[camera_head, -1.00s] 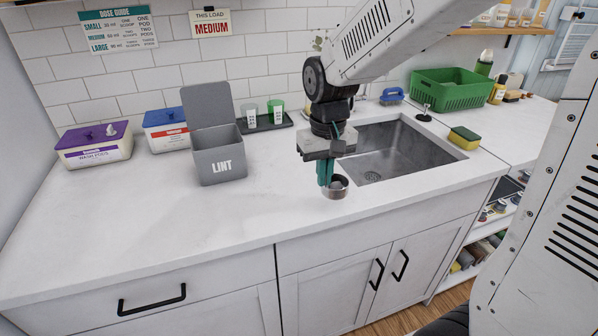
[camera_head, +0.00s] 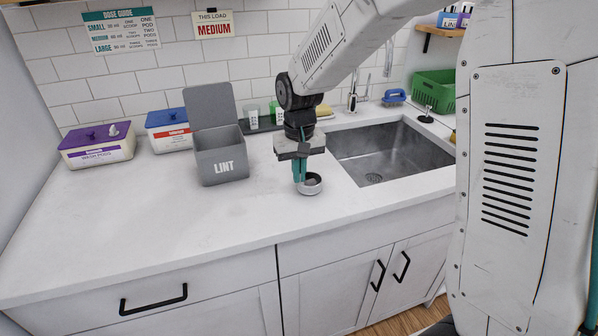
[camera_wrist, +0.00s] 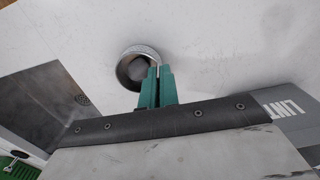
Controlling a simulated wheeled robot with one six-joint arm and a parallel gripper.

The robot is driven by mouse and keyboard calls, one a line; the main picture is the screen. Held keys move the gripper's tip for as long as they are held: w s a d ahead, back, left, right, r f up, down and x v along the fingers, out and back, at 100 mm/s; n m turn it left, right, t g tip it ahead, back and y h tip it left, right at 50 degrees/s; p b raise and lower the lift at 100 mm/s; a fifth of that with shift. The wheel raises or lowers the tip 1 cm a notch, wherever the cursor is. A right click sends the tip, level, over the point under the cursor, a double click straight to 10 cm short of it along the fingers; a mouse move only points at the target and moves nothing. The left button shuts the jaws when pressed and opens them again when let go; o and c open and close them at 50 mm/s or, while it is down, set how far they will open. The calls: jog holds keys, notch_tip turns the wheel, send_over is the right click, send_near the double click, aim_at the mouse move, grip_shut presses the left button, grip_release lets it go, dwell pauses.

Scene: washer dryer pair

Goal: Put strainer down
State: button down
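The strainer (camera_head: 313,186) is a small round metal cup, low over the white counter (camera_head: 150,215) near its front edge, left of the sink. My gripper (camera_head: 300,179) points down with its teal fingers close together at the strainer's rim. In the wrist view the fingers (camera_wrist: 157,74) pinch the near rim of the strainer (camera_wrist: 132,70), whose bowl shows open and empty. I cannot tell whether its bottom touches the counter.
The grey lint bin (camera_head: 220,165) with its lid up stands left of my gripper. A steel sink (camera_head: 390,155) lies to the right. Pod tubs (camera_head: 97,150) and cups on a dark tray (camera_head: 262,126) stand along the wall. The counter's left front is clear.

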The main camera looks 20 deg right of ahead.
jog(key=shift+f, duration=0.2)
jog(key=c, duration=1.7)
grip_release()
notch_tip(320, 180, up, 12)
jog(key=shift+s+r, duration=0.1)
jog(key=shift+r, duration=0.15)
jog(key=shift+t, duration=0.6)
jog(key=s+d, duration=0.2)
jog(key=s, duration=0.8)
jog(key=s+d, duration=0.2)
jog(key=s, duration=0.8)
jog(key=s+d, duration=0.2)
jog(key=s, duration=0.8)
jog(key=shift+r, duration=0.25)
